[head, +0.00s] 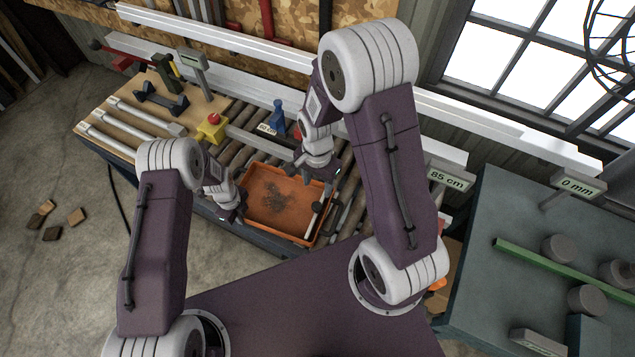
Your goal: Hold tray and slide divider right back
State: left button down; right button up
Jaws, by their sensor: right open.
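An orange tray (260,196) sits on the roller bed at centre, with a dark speckled patch on its floor. My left gripper (238,214) is at the tray's left rim; its fingers are small and partly hidden, so I cannot tell whether they grip the rim. A short pale bar with dark ends (313,220) lies along the tray's right side; I cannot tell whether it is the divider. My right gripper (314,176) is open above the tray's back right corner. My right arm covers part of the area behind and right of the tray.
A blue clamp-like piece (278,118) and a yellow box with a red button (212,128) stand behind the tray. An "85 cm" sign (446,180) stands to the right. A grey-green table (520,215) with round blocks fills the right. Bare rollers show around the tray.

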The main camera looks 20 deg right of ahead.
pick_arm(q)
jog(key=c, duration=1.6)
grip_release()
jog(key=shift+o, duration=0.2)
